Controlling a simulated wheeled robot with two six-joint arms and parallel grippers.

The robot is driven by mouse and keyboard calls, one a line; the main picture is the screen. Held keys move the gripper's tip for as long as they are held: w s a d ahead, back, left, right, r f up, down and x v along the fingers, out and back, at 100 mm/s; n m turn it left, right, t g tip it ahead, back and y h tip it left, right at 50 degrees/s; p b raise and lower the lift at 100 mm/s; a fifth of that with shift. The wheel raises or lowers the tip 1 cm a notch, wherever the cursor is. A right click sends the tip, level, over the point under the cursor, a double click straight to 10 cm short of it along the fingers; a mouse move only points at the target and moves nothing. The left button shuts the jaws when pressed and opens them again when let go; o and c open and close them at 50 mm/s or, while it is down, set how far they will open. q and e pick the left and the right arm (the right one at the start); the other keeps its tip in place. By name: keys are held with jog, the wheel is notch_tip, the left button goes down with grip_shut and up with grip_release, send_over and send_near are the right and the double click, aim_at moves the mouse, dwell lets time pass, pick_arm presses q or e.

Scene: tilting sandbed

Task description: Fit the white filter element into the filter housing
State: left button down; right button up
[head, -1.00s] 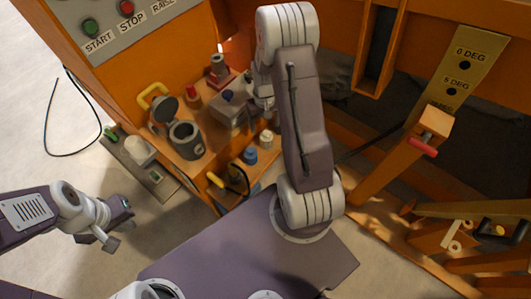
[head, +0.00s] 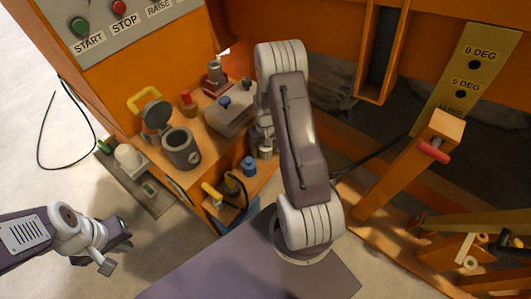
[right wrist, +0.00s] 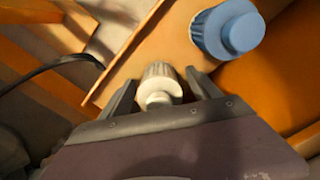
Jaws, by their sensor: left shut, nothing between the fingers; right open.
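The white filter element (right wrist: 158,80), a small ribbed cylinder with a pale cap, stands on the orange shelf in the right wrist view. My right gripper (right wrist: 163,93) is open, with one finger on each side of it; contact cannot be told. In the head view the element (head: 265,153) shows just below my right gripper (head: 264,139), which partly hides it. The filter housing (head: 181,150) is a dark grey open-topped cup on the orange bench, with its round lid (head: 156,114) swung up behind it. My left gripper (head: 120,245) is shut and empty at the lower left, away from the bench.
A blue-capped cylinder (right wrist: 228,30) stands beside the element; it also shows in the head view (head: 249,166). A grey box (head: 230,116) with a blue knob and a red-topped item (head: 188,102) stand behind the housing. A yellow handle (head: 212,194) sticks up at the front.

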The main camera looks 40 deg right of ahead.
jog(key=shift+f, duration=0.4)
jog(key=shift+r, duration=0.15)
jog(key=shift+c, duration=1)
jog(key=c, duration=1.3)
